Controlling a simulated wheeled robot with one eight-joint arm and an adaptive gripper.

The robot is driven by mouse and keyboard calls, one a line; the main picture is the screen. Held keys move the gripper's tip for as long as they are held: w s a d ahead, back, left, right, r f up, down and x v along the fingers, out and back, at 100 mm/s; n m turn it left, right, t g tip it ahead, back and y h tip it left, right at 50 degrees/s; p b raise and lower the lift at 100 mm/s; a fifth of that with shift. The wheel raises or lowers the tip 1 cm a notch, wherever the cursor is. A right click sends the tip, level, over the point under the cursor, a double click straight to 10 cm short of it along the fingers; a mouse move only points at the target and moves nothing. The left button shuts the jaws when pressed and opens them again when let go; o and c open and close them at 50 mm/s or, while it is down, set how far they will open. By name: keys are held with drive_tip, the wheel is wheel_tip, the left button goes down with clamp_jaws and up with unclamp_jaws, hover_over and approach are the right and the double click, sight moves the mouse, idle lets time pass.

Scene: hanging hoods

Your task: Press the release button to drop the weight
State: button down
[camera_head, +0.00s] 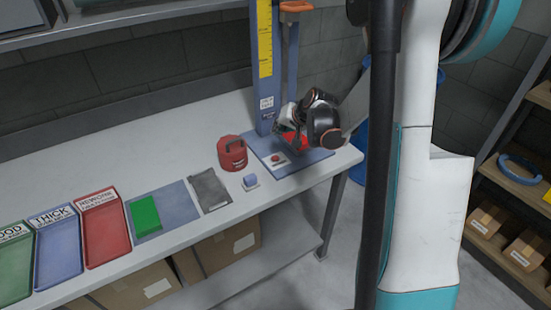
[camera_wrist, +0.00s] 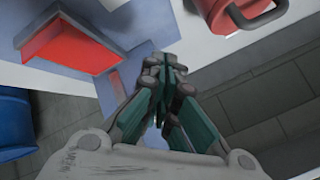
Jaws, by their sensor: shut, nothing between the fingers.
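A drop stand has a blue upright with a yellow scale (camera_head: 265,40) and an orange-topped part (camera_head: 296,7) high up. My gripper (camera_head: 284,127) is beside the upright, above the base, behind the button. A red patch shows under it. In the wrist view, my gripper's fingers (camera_wrist: 165,72) are together and empty. A red block in a blue frame (camera_wrist: 75,45) shows left of them. Contact cannot be told.
A red weight with a handle (camera_head: 232,154) stands left of the base; it also shows in the wrist view (camera_wrist: 218,12). The back bench is clear.

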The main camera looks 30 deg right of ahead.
sight(278, 157)
wheel_tip(278, 157, down, 9)
drive_tip(key=b, duration=0.6)
drive_tip(key=shift+r, duration=0.1)
idle(1.4)
drive_tip(key=shift+f+b, duration=0.4)
drive_tip(key=shift+b, duration=0.15)
drive_tip(key=shift+f+b, duration=0.35)
idle(0.4)
drive_tip(key=shift+r, duration=0.15)
drive_tip(key=shift+r+p, duration=0.55)
drive_tip(key=shift+r, duration=0.1)
idle(0.3)
